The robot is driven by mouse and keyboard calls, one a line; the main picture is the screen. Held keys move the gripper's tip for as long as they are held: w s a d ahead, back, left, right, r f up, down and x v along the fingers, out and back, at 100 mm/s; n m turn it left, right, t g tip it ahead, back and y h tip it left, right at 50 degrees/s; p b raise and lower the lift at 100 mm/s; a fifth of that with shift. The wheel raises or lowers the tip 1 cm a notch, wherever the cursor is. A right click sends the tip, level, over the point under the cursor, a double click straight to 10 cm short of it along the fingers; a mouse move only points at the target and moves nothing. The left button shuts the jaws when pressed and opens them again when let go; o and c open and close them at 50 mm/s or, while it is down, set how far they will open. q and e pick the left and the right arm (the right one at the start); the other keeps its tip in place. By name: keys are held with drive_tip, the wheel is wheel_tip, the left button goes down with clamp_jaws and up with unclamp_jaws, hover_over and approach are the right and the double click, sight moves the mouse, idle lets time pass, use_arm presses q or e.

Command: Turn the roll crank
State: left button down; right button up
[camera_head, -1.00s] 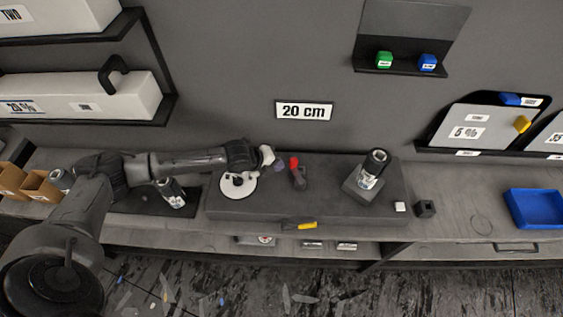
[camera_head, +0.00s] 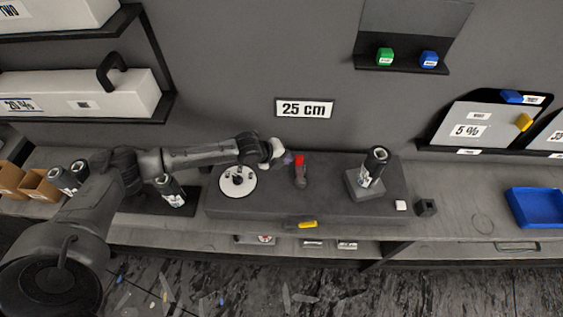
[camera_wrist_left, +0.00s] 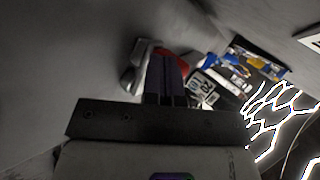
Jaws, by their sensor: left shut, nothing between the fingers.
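The crank (camera_head: 300,173) stands on the dark raised block on the bench, a grey arm with a red end. The red end points away toward the wall. My left gripper (camera_head: 288,159) is just left of the red end; its fingers are shut with nothing between them. In the left wrist view my shut fingers (camera_wrist_left: 165,75) partly cover a grey and red piece (camera_wrist_left: 138,68) that looks like the crank. I cannot tell whether they touch it. A wall sign (camera_head: 304,107) reads "25 cm". My right gripper is not in view.
A white disc (camera_head: 238,181) lies left of the crank. A dark canister on a stand (camera_head: 371,170) is to its right. A yellow-handled tool (camera_head: 302,225) is at the block's front edge. A blue tray (camera_head: 535,208) sits far right. The block between crank and canister is clear.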

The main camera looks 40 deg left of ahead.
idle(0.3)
use_arm(q)
drive_tip(key=shift+s+a, duration=0.1)
drive_tip(key=shift+a, duration=0.1)
drive_tip(key=s+a+p, duration=0.1)
drive_tip(key=s+a, duration=0.2)
drive_tip(key=w+a+v, duration=0.1)
drive_tip(key=v, duration=0.8)
drive_tip(key=shift+a+r+b, duration=0.35)
drive_tip(key=shift+a, duration=0.05)
drive_tip(key=shift+w, duration=0.1)
drive_tip(key=c, duration=1.9)
unclamp_jaws()
